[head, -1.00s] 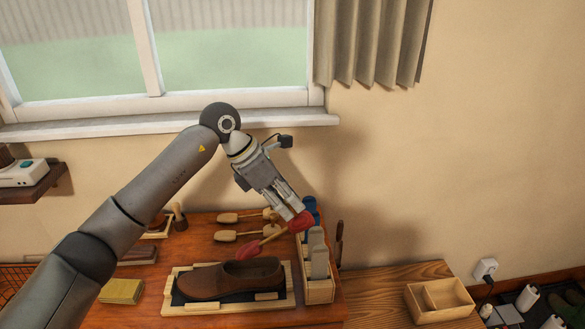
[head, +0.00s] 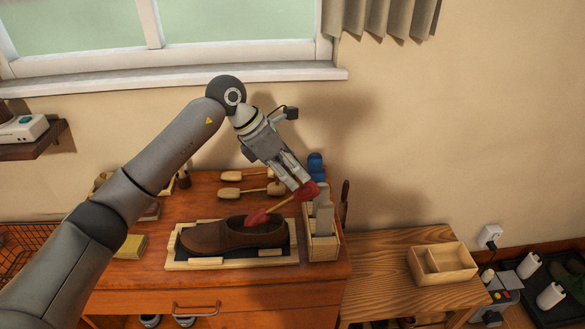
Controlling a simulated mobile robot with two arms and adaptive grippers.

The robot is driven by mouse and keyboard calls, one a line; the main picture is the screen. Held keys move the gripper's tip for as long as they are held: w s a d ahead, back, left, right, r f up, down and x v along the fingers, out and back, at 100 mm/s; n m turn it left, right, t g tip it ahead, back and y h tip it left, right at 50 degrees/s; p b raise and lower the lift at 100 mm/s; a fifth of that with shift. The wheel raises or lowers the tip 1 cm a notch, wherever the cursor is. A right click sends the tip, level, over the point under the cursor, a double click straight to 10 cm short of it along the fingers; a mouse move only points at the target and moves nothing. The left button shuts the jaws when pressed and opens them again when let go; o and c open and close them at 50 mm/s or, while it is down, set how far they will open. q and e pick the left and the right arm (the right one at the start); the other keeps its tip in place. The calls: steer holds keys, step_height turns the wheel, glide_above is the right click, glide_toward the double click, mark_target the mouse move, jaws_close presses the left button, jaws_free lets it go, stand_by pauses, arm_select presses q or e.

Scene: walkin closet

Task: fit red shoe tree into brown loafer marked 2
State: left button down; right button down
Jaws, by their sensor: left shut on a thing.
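A brown loafer (head: 212,238) lies on a dark pad in a pale wooden tray (head: 190,265) on the dresser top, toe to the left, opening up. No number shows on it at this size. My left gripper (head: 301,185) is shut on one red end of the red shoe tree (head: 258,217), above and to the right of the loafer. The shoe tree slants down to the left. Its other red end is at the loafer's opening; I cannot tell whether it is inside or just above. My right gripper is not in view.
A wooden box (head: 322,243) with grey and blue items stands right of the tray, close below my left gripper. Pale shoe trees (head: 245,183) lie behind the loafer. A yellow block (head: 132,246) lies left. A divided box (head: 442,263) sits on the lower bench.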

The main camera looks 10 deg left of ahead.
mark_target(267, 212)
arm_select(q)
steer(key=shift+f+b, duration=0.75)
steer(key=shift+f, duration=0.85)
steer(key=shift+s+a+f+y+p, duration=0.25)
steer(key=shift+a+f+y+p, duration=0.35)
steer(key=shift+a+f, duration=0.5)
steer(key=shift+s+a+f, duration=0.15)
steer(key=shift+a, duration=0.45)
steer(key=shift+s+a+f, duration=0.1)
steer(key=shift+a, duration=0.45)
steer(key=shift+s+a+f, duration=0.15)
steer(key=shift+a, duration=0.45)
steer(key=shift+s+a+f+y, duration=0.15)
steer(key=shift+a+y, duration=0.25)
steer(key=shift+a, duration=0.45)
steer(key=shift+s+a+f+g, duration=0.25)
steer(key=shift+a+f+g, duration=0.05)
steer(key=shift+a, duration=0.1)
steer(key=shift+d+f+y+b, duration=0.1)
steer(key=shift+f+y+b, duration=0.25)
steer(key=shift+f+y, duration=0.25)
steer(key=shift+w+d+f+y, duration=0.1)
steer(key=shift+d+f+y, duration=0.4)
steer(key=shift+f, duration=0.25)
steer(key=shift+w+d+f+g+y+b, duration=0.15)
steer(key=shift+d+f+y+b, duration=0.15)
steer(key=shift+f, duration=0.25)
steer(key=shift+s+d+f+g+y+b, duration=0.1)
steer(key=shift+d+f+g+y+b, duration=0.15)
steer(key=shift+f, duration=0.25)
